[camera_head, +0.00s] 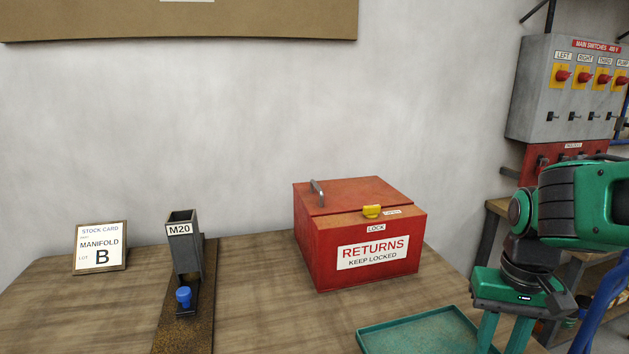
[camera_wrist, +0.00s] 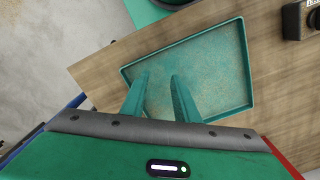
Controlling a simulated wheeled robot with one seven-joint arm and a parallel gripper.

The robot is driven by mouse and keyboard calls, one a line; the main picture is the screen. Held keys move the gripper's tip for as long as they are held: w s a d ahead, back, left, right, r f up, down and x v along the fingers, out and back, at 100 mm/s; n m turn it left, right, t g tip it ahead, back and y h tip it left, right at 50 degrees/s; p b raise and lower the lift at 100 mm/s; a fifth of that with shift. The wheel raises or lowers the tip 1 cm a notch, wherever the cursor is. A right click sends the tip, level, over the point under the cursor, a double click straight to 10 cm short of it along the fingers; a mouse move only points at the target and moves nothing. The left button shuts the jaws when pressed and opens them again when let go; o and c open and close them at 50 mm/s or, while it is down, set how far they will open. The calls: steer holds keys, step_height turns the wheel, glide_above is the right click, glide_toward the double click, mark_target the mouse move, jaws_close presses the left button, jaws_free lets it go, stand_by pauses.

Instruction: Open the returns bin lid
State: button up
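The red returns bin (camera_head: 360,240) stands on the wooden table, with a "RETURNS KEEP LOCKED" label on its front. Its lid (camera_head: 365,193) lies shut, with a grey bar handle (camera_head: 317,193) at the left. A yellow latch or knob (camera_head: 372,211) sits on the top front edge, above a "LOCK" label. My gripper (camera_head: 503,333) is at the right, clear of the bin and pointing down near the green tray. In the wrist view its two fingers (camera_wrist: 158,85) are apart with nothing between them.
A green tray (camera_head: 372,342) lies in front of the bin; it also shows in the wrist view (camera_wrist: 247,75). An M20 holder (camera_head: 183,245) with a blue knob (camera_head: 183,297) and a stock card (camera_head: 100,247) stand at the left. A switch box (camera_head: 560,95) hangs at the right.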

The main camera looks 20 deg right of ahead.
steer(key=w+d+r+n+h, duration=0.2)
steer(key=w+d+r, duration=0.1)
steer(key=w+r, duration=0.65)
step_height(320, 180, up, 16)
steer(key=n+t, duration=0.5)
glide_above(318, 186)
steer(key=s+a, duration=0.2)
steer(key=s, duration=0.3)
steer(key=x, duration=1)
steer(key=shift+s+f, duration=0.1)
steer(key=shift+f, duration=0.4)
jaws_close()
